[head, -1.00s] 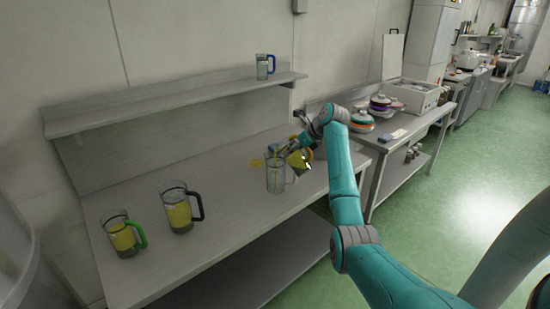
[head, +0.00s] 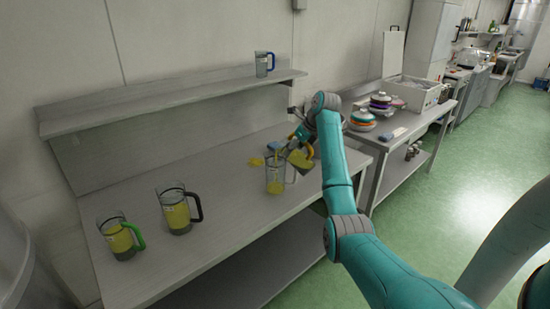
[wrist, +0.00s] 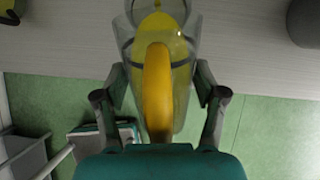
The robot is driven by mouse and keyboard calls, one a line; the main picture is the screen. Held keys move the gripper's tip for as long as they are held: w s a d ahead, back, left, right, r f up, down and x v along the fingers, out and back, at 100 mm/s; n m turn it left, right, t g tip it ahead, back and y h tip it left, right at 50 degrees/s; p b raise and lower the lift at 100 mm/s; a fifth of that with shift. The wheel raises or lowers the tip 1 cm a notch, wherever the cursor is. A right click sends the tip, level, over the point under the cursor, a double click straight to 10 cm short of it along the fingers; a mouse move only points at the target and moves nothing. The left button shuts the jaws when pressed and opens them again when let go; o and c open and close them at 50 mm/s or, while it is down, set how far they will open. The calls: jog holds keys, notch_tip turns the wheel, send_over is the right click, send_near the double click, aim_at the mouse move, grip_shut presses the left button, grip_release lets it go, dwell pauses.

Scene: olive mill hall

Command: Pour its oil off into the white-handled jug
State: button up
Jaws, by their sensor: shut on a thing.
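My gripper (wrist: 158,85) is shut on the yellow-orange handle of a clear jug (head: 299,160). The jug is tilted over to the left; it also shows in the wrist view (wrist: 181,60) with yellow oil inside. Its mouth is above the clear jug with the pale handle (head: 275,180), taken as the white-handled one, which stands upright on the table. A yellow stream runs down into that jug, and yellow oil shows in its lower part. The held jug's spout is partly hidden by my gripper in the head view.
A black-handled jug (head: 175,211) and a green-handled jug (head: 119,239) stand at left on the steel table (head: 216,228), each with yellow above a greyer bottom. A blue-handled jug (head: 262,65) stands on the shelf (head: 180,101). A small yellow thing (head: 256,162) lies behind the pale-handled jug.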

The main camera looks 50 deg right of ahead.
jog(key=shift+r+g+p, duration=0.25)
jog(key=shift+g+p, duration=0.05)
